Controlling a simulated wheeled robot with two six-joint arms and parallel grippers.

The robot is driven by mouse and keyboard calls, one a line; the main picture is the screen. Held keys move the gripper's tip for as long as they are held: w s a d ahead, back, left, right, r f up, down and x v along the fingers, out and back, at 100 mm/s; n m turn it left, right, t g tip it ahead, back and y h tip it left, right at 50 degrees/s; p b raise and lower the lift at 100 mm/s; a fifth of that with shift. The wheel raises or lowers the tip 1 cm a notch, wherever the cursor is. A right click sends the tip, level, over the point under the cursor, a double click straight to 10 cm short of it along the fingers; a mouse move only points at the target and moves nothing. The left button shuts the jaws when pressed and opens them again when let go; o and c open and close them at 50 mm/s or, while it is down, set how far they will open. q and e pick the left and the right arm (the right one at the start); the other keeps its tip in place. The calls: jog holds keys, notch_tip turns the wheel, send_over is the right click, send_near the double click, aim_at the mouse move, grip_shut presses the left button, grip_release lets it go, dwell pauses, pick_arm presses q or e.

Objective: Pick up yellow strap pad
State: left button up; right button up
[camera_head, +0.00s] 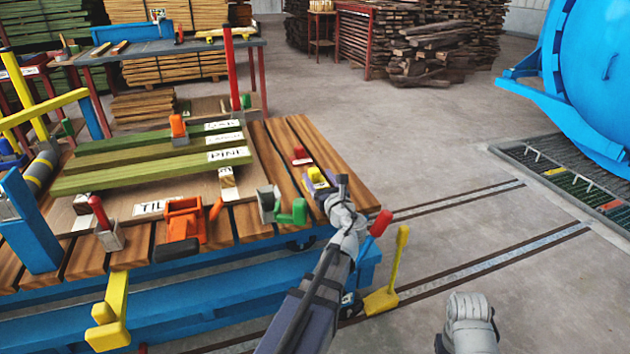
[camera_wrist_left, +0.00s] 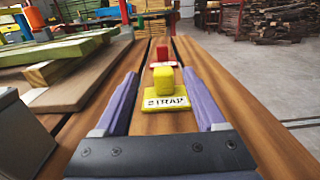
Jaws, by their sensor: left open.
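The yellow strap pad (camera_wrist_left: 165,101) lies on the wooden planks, with a label reading STRAP and an upright yellow block as its handle. In the head view the pad (camera_head: 315,175) is near the right end of the cart, partly hidden by my left gripper (camera_head: 321,186). In the left wrist view my left gripper (camera_wrist_left: 160,84) is open, with purple fingers on either side of the pad's handle. A gap shows between each finger and the handle, and nothing is held. A grey part of my right arm shows at lower right of the head view, its fingers out of sight.
A red pad (camera_head: 301,157) lies just beyond the yellow one. A green clamp (camera_head: 293,212) and an orange clamp (camera_head: 186,222) stand to its left, near stacked labelled boards (camera_head: 150,170). Red and yellow levers (camera_head: 399,262) stand beside the cart.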

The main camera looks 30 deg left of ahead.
aim_at(316, 172)
pick_arm(q)
jog(key=x, duration=0.5)
jog(key=shift+w+d+f, duration=0.15)
jog(key=shift+f, duration=0.1)
grip_shut()
